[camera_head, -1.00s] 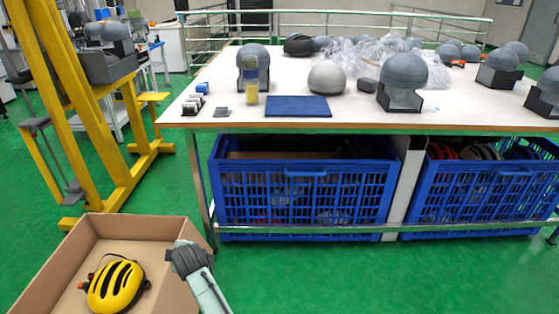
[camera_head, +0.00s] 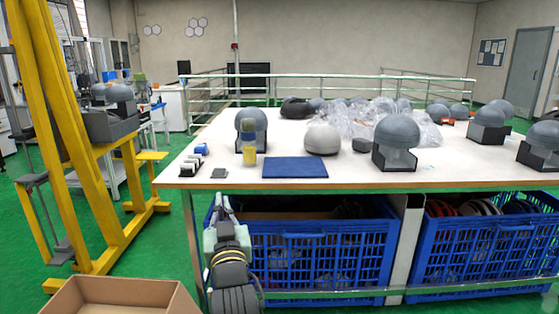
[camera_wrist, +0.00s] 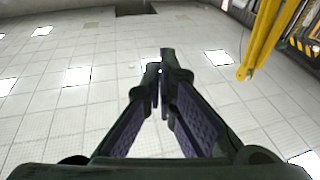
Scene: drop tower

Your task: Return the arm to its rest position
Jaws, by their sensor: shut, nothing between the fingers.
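My gripper (camera_wrist: 163,84) shows in the wrist view with its two dark fingers converging and shut, with nothing between them. It points up toward a pale tiled surface with bright panels, which looks like the ceiling. In the head view my arm stands upright in front of the table's left part and the left blue crate. The gripper's fingertips cannot be made out in the head view.
A white table (camera_head: 220,172) with helmets and a blue mat (camera_head: 295,168) stands ahead. Blue crates (camera_head: 325,260) sit under it. A yellow frame (camera_head: 80,150) stands left. A cardboard box (camera_head: 125,292) is at the lower left, its inside mostly out of view.

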